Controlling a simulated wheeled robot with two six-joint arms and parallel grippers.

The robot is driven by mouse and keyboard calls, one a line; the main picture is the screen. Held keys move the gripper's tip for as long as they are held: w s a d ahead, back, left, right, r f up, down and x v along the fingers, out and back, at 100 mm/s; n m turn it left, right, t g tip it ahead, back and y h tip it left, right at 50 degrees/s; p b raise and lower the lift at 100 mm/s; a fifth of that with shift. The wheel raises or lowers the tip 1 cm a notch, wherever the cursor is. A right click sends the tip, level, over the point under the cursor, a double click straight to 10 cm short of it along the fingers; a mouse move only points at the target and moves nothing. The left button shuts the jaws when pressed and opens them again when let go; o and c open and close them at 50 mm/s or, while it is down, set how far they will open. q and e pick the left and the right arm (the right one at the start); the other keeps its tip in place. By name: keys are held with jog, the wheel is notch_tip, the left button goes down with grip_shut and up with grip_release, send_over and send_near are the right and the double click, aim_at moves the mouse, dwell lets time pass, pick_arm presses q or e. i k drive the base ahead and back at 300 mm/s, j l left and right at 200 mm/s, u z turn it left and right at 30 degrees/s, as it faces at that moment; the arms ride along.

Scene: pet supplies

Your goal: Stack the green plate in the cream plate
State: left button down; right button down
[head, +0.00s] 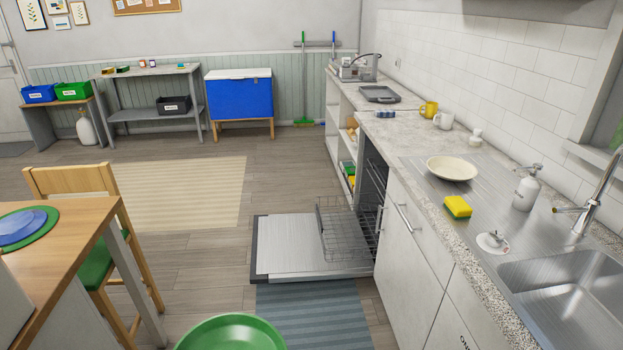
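The cream plate (452,169) lies empty on the steel drainboard of the counter at the right, left of the soap bottle. A round green dish with a raised rim, which looks like the green plate (231,333), shows at the bottom edge of the head view. Its lower part is cut off by the frame, and I cannot tell what holds or supports it. It is well apart from the cream plate. Neither of my grippers is in view.
A yellow-green sponge (457,207), white soap bottle (526,188), small white item (493,243) and sink (570,295) are near the cream plate. The dishwasher door (290,247) hangs open low over the floor. A wooden table (70,238) with blue dishes stands left.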

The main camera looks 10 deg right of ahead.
aim_at(449, 174)
jog(key=i+j+z, duration=0.1)
jog(key=i, duration=1.3)
jog(key=i+l+z, duration=0.1)
jog(key=i+z, duration=0.2)
jog(key=z, duration=0.15)
jog(key=i+z, duration=0.3)
jog(key=z, duration=0.2)
jog(key=i+j+z, duration=0.2)
jog(key=z, duration=0.25)
jog(key=i+z, duration=0.7)
jog(key=z, duration=0.15)
